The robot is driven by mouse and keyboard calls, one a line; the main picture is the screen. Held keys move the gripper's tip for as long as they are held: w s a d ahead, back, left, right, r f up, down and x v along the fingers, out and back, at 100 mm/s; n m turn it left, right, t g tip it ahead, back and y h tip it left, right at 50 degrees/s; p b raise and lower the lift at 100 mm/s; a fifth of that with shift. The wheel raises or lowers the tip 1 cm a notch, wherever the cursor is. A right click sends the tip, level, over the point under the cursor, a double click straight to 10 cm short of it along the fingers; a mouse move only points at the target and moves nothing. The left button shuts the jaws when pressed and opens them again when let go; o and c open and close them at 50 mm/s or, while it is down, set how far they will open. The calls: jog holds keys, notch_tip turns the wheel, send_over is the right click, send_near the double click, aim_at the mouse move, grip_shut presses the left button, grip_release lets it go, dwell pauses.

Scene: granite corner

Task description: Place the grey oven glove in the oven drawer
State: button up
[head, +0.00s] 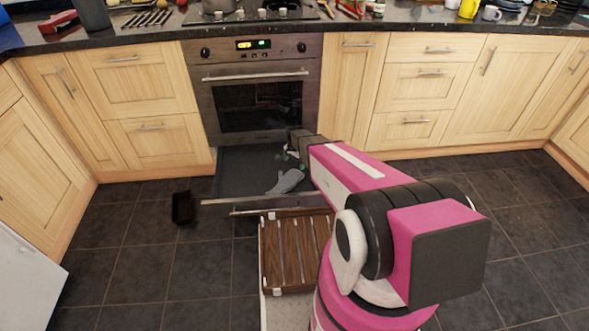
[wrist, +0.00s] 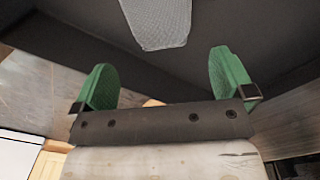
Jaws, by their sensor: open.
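The grey oven glove (head: 286,181) lies inside the open oven drawer (head: 237,172), near its front edge. It also shows in the wrist view (wrist: 157,22) at the top, on the dark drawer floor, apart from my fingers. My gripper (head: 291,162) is over the right part of the drawer, beyond the glove. In the wrist view my gripper (wrist: 165,85) has its two green fingers spread wide with nothing between them. The drawer is pulled out below the oven (head: 262,95); my arm hides its right end.
A small black container (head: 183,207) stands on the floor left of the drawer. My slatted wooden deck lies in front of the drawer. Wooden cabinets (head: 130,80) flank the oven. The worktop (head: 150,32) above holds utensils and cups. The tiled floor at left is mostly clear.

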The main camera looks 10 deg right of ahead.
jog(key=s+d+r+n, duration=0.2)
jog(key=s+r+n, duration=0.1)
jog(key=s+r, duration=0.5)
jog(key=s+d+r+n, duration=0.3)
jog(key=s+r, duration=0.5)
jog(key=r, duration=0.1)
jog(key=s+d+r+n, duration=0.2)
jog(key=s+r+n, duration=0.1)
jog(key=s+r, duration=0.5)
jog(key=shift+s+d+r, duration=0.2)
jog(key=shift+d+r, duration=0.05)
jog(key=shift+r, duration=0.5)
